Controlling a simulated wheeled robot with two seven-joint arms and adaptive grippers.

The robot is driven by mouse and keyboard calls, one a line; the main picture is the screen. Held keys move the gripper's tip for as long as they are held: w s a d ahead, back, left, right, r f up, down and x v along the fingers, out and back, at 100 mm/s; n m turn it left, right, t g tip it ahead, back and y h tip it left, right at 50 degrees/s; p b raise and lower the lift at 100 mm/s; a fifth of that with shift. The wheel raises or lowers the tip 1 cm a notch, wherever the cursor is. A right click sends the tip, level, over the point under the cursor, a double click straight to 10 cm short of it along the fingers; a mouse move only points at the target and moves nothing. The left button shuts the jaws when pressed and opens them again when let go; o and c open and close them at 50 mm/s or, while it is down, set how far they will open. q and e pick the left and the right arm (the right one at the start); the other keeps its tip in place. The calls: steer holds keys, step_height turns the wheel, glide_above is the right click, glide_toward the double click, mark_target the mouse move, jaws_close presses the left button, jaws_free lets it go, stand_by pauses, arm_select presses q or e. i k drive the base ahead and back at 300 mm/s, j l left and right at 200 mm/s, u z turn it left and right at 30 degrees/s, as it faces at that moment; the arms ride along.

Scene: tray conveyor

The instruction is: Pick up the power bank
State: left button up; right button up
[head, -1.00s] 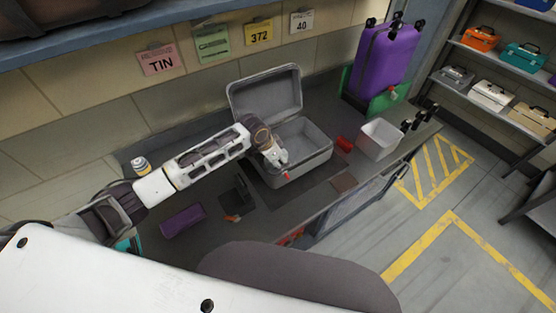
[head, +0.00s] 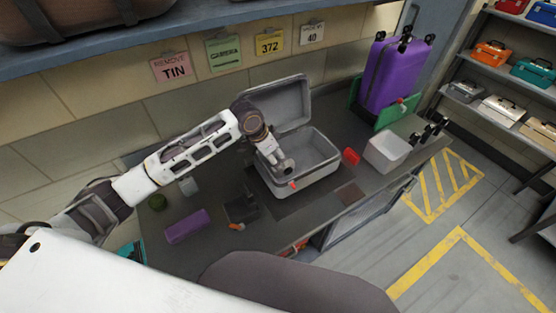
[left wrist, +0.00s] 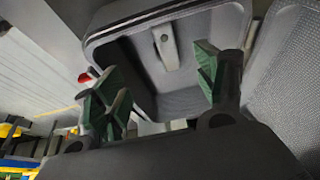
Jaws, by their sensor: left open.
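My left gripper (head: 283,164) reaches into the open grey case (head: 318,184) on the counter, over its left part. In the left wrist view the gripper (left wrist: 158,86) is open, its green-padded fingers apart and nothing between them. Beyond the fingers lies the inside of the case (left wrist: 115,38). A light grey elongated piece with a dark round spot (left wrist: 166,48) shows in there; I cannot tell whether it is the power bank or part of the case. No other thing is clearly a power bank. My right gripper is not in view.
The raised lid (head: 283,100) is behind my gripper.

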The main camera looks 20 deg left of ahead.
mark_target(186, 183)
steer(key=u, duration=1.5)
steer(key=j+z, duration=0.3)
steer(key=j, duration=0.15)
steer(key=j+z, duration=0.35)
steer(key=k+j+z, duration=0.15)
steer(key=j+z, duration=0.15)
steer(key=j, duration=0.15)
steer(key=k+j+z, duration=0.15)
steer(key=j+z, duration=0.2)
